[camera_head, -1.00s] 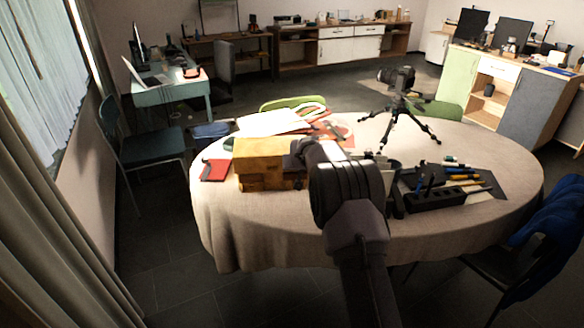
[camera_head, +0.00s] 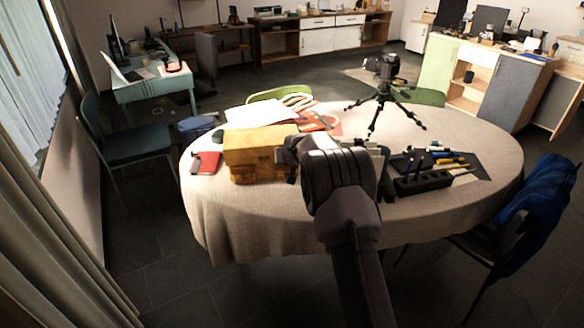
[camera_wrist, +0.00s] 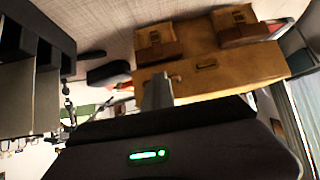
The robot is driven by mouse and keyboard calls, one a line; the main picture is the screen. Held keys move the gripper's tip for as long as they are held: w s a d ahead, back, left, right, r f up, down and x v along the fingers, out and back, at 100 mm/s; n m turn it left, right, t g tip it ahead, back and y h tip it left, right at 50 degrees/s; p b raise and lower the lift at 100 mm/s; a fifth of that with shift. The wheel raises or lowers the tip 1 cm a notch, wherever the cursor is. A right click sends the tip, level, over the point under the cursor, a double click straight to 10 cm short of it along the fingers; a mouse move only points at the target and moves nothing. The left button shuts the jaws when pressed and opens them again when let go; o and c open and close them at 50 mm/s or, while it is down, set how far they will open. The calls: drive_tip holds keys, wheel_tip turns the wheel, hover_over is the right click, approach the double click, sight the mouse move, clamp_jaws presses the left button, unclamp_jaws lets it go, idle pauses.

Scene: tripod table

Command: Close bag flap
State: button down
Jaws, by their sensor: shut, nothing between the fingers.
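The tan-brown bag (camera_head: 262,146) lies on the left part of the round table, with pockets along its near side. In the wrist view the bag (camera_wrist: 205,72) fills the upper middle, with its two darker-trimmed pockets towards the top. I cannot tell how far the flap is open. My gripper (camera_head: 291,158) is at the right end of the bag in the head view, mostly hidden behind my wrist. In the wrist view my gripper (camera_wrist: 157,92) is shut and empty, its grey fingertips overlapping the bag's edge. I cannot tell whether they touch it.
The round table (camera_head: 235,215) has free cloth at its front left. A red notebook (camera_head: 205,162) lies left of the bag, and papers (camera_head: 262,113) lie behind it. A black organizer (camera_head: 424,182) with pens and a tripod camera (camera_head: 383,90) stand to the right.

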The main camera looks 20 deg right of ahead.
drive_tip(key=s+a+f+p, duration=0.1)
drive_tip(key=s+a+p, duration=0.1)
drive_tip(key=s, duration=0.7)
drive_tip(key=s+a+r+m+g+y, duration=0.1)
drive_tip(key=s+a+r, duration=0.4)
drive_tip(key=s+r, duration=0.55)
drive_tip(key=s+a+r+g+y, duration=0.1)
drive_tip(key=s+a+r, duration=0.4)
drive_tip(key=s+r, duration=0.55)
drive_tip(key=s+a+g+y, duration=0.1)
drive_tip(key=s+a, duration=0.2)
drive_tip(key=s, duration=0.9)
drive_tip(key=s+a+m+g+y, duration=0.1)
drive_tip(key=s+a, duration=0.3)
drive_tip(key=s, duration=0.9)
drive_tip(key=shift+f, duration=0.35)
